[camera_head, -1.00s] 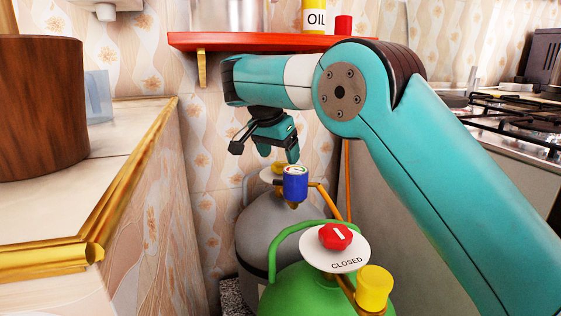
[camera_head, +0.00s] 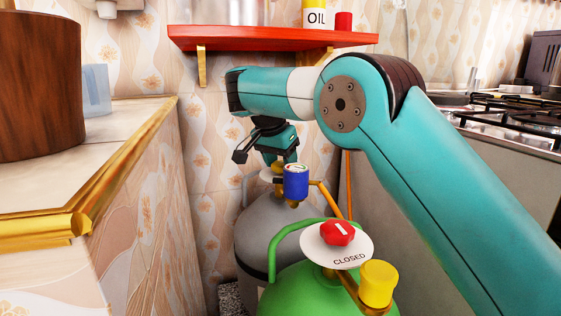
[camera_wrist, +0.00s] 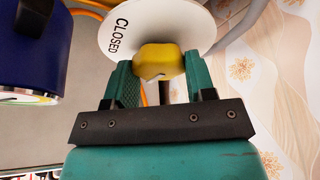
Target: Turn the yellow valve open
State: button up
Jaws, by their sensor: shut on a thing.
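The yellow valve (camera_wrist: 160,62) is a small knob on a round white plate (camera_wrist: 125,30) marked CLOSED in the wrist view. My gripper (camera_wrist: 158,75) is shut on the valve, with one teal finger on each side of it. In the head view my gripper (camera_head: 273,160) reaches down over the grey cylinder (camera_head: 265,240). There the valve is mostly hidden behind my gripper and the blue gauge.
The blue gauge (camera_head: 296,182) stands close beside my gripper. In front is a green cylinder (camera_head: 290,292) with a red valve (camera_head: 337,232) and a yellow cap (camera_head: 378,283). A red shelf (camera_head: 270,39) hangs above; a counter (camera_head: 130,140) stands left and a stove (camera_head: 520,125) right.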

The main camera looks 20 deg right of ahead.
jog(key=shift+f+n+b, duration=0.1)
jog(key=shift+n+b, duration=0.2)
jog(key=shift+b, duration=0.05)
jog(key=n+b, duration=0.2)
jog(key=shift+d+n+t+y, duration=0.1)
jog(key=shift+n+t+y, duration=0.3)
jog(key=shift+s+n+t+y, duration=0.1)
jog(key=shift+n+t+y, duration=0.4)
jog(key=shift+n, duration=1.5)
jog(key=shift+y, duration=0.3)
jog(key=o, duration=0.9)
